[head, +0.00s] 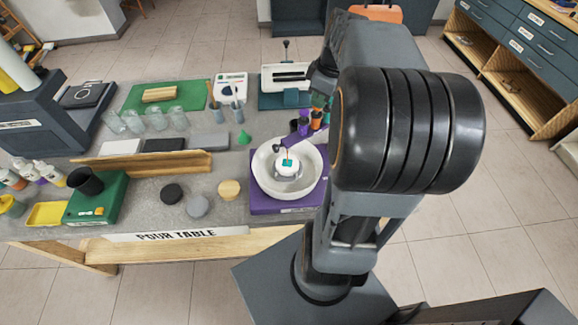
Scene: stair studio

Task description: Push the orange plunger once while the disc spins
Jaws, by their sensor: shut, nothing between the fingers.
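A purple machine (262,202) with a white bowl (262,184) stands at the right end of the table. A small white disc with a teal piece (287,163) on top sits in the bowl; one still frame does not show whether it spins. A purple bracket (296,138) reaches over the bowl's back rim. Behind the bowl stand purple and orange upright parts; the orange one (317,118) is partly behind my arm, and I cannot tell if it is the plunger. My gripper is hidden behind my arm links.
A green box (112,197) with a black cup and an orange knob (99,211) is at the left. Round pucks (198,206), a wooden trough (140,163), glasses (156,120) and a white-topped press (285,77) share the table.

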